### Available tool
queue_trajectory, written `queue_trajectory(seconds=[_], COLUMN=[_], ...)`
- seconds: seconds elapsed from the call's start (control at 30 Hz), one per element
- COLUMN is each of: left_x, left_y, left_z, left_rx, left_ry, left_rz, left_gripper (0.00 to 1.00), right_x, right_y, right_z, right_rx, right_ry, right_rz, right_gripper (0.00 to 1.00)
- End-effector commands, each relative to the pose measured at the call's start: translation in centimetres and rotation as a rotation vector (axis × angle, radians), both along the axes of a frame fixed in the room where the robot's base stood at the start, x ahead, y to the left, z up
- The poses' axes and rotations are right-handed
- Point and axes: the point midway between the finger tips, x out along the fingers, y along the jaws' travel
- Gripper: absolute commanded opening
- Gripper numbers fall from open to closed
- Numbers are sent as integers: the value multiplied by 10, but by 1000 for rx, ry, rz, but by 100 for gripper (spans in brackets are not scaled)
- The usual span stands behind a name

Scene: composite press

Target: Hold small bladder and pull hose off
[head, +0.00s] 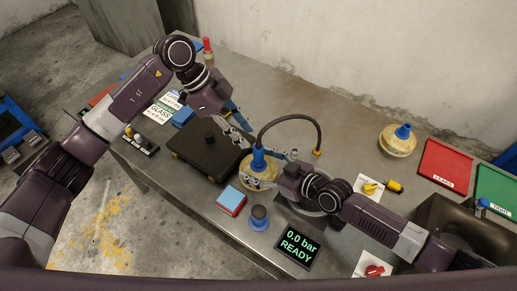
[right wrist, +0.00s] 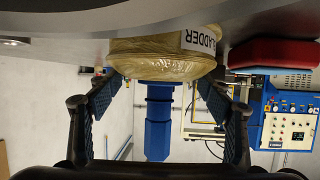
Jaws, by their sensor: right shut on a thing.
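The small bladder (head: 258,183), a squat yellowish body with a blue fitting (head: 258,160) on top, stands on the table near the middle. In the right wrist view the bladder (right wrist: 160,65) appears upside down with a label and its blue fitting (right wrist: 158,120). The black hose (head: 290,118) arcs from the top of the blue fitting to an orange-tipped end on the right. My right gripper (head: 278,168) is shut on the bladder, with a finger at each side in the right wrist view. My left gripper (head: 249,134) is open and empty, just behind and left of the fitting.
A dark box (head: 205,155) stands left of the bladder. A blue-and-red block (head: 231,201), a dark knob (head: 259,217) and a display reading 0.0 bar READY (head: 299,246) are in front. Another bladder (head: 397,141) and a red tray (head: 446,165) lie to the right.

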Motion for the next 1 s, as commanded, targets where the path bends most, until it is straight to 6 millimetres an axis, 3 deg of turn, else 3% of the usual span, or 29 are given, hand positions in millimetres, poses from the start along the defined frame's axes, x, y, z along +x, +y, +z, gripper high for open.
queue_trajectory(seconds=[0.2, 0.5, 1.0], left_x=[-4, -6, -7], left_y=[-16, -32, -36], left_z=[-29, -57, -64], left_rx=[0, 1, 1], left_ry=[3, 1, 0], left_rz=[-3, -3, -4], left_gripper=[30, 30, 28], right_x=[0, 0, 0], right_y=[0, 0, 0], right_z=[-1, -1, -1], right_rx=[-2, -2, -3], right_ry=[1, 1, 1], right_rz=[0, 0, 0], right_gripper=[36, 36, 36])
